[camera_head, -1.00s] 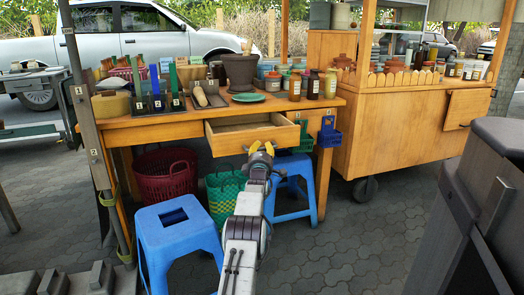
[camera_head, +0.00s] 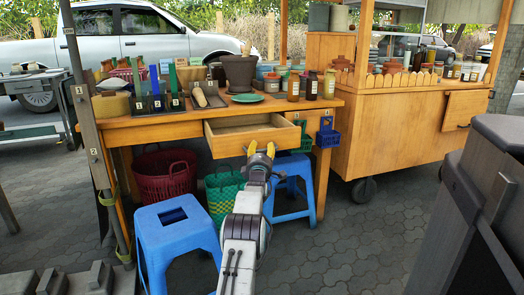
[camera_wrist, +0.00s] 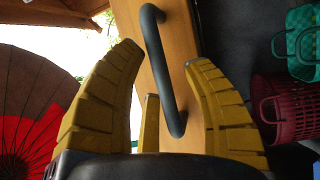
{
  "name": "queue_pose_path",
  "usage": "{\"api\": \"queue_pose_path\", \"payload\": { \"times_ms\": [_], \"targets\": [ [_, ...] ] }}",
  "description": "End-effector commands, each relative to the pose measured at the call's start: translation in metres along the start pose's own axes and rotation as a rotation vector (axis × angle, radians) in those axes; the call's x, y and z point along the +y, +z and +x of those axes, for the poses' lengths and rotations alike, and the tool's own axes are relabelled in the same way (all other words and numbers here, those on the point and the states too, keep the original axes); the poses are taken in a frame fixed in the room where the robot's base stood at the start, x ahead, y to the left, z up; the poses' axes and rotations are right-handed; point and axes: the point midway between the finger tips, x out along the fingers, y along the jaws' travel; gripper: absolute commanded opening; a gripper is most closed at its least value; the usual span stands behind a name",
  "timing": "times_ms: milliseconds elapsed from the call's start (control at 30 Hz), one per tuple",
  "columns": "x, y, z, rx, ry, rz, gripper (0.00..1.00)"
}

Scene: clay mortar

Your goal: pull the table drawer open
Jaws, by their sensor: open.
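The wooden table drawer (camera_head: 229,141) stands out from the table (camera_head: 180,128), with its empty-looking inside showing from above. Its dark bar handle (camera_wrist: 152,48) shows in the wrist view, on the drawer's wooden front (camera_wrist: 187,42). In the head view the handle is hard to make out behind my gripper (camera_head: 260,151). My gripper is open at the drawer front. In the wrist view its yellow fingers (camera_wrist: 164,54) are spread on either side of the handle, and they appear clear of it.
Blue stools (camera_head: 178,240) stand left and right of my arm under the table. A red basket (camera_head: 165,178) and a green basket (camera_head: 222,192) sit beneath. A mortar (camera_head: 240,72), a green plate (camera_head: 247,98) and several jars stand on top. A wooden cart (camera_head: 400,125) is at right.

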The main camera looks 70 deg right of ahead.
Motion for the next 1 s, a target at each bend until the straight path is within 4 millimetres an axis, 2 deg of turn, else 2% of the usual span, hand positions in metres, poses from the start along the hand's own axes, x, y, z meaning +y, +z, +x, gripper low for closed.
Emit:
{"api": "queue_pose_path", "payload": {
  "times_ms": [467, 667, 1000],
  "targets": [
    [0.002, 0.001, -0.003, -0.002, 0.002, -0.001, 0.47],
    [0.002, 0.001, -0.013, -0.002, 0.001, -0.001, 0.47],
    [0.001, 0.001, -0.042, -0.001, 0.0, -0.001, 0.47]
  ]
}}
